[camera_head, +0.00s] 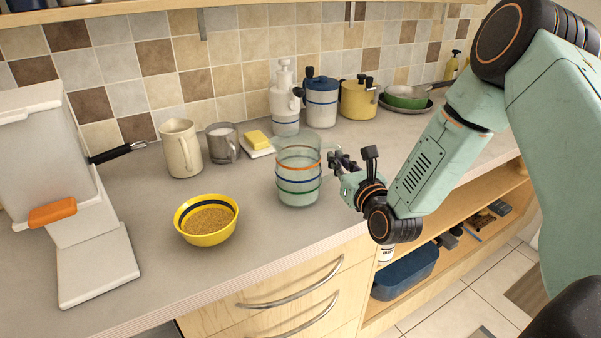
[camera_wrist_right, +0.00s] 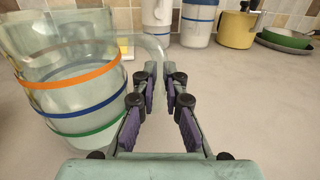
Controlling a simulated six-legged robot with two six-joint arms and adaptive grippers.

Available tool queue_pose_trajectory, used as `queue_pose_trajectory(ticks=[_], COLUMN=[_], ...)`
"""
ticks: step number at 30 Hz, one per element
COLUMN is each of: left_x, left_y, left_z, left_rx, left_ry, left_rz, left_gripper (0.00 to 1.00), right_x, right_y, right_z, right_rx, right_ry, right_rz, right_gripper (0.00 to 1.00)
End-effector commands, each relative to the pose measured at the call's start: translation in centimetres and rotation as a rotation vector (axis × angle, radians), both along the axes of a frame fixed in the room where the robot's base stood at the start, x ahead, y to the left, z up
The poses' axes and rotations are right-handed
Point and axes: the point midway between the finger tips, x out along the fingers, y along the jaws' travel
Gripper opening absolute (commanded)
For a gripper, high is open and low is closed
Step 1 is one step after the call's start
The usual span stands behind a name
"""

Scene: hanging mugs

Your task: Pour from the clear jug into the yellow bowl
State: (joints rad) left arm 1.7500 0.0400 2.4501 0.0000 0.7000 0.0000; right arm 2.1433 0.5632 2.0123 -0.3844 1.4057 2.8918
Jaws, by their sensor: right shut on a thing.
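The clear jug (camera_head: 298,172) has orange, blue and green bands and stands upright at the middle of the counter. It fills the left of the right wrist view (camera_wrist_right: 72,85), with its clear handle running between my fingers. My right gripper (camera_head: 335,160) is at the jug's right side, shut on that handle; its purple finger pads show in the right wrist view (camera_wrist_right: 161,85). The yellow bowl (camera_head: 208,238) with a dark band sits to the left of the jug and nearer the front edge. It holds brown grainy stuff. My left gripper is not in view.
A beige pitcher (camera_head: 181,149), a grey mug (camera_head: 222,144) and a butter dish (camera_head: 258,145) stand behind the bowl. A white appliance (camera_head: 75,190) is at the left. White canisters (camera_head: 321,103) and a yellow pot (camera_head: 358,100) line the wall. Counter between bowl and jug is clear.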

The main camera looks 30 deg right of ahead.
Motion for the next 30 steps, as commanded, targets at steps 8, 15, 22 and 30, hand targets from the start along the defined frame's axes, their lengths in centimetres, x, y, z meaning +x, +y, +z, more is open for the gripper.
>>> queue_pose_trajectory(ticks=[8,15,22,30], left_x=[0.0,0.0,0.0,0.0], left_y=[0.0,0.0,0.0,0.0], left_z=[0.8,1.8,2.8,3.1], left_rx=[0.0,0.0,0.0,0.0], left_ry=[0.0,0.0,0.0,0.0], left_rz=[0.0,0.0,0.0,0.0], left_gripper=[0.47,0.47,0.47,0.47], right_x=[0.0,0.0,0.0,0.0], right_y=[0.0,0.0,0.0,0.0], right_z=[1.2,2.9,4.5,5.1], right_rx=[0.0,0.001,0.001,0.0], right_ry=[-0.003,-0.003,-0.002,-0.002], right_rz=[-0.001,0.0,0.0,0.0], right_gripper=[0.0,0.0,0.0,0.0])
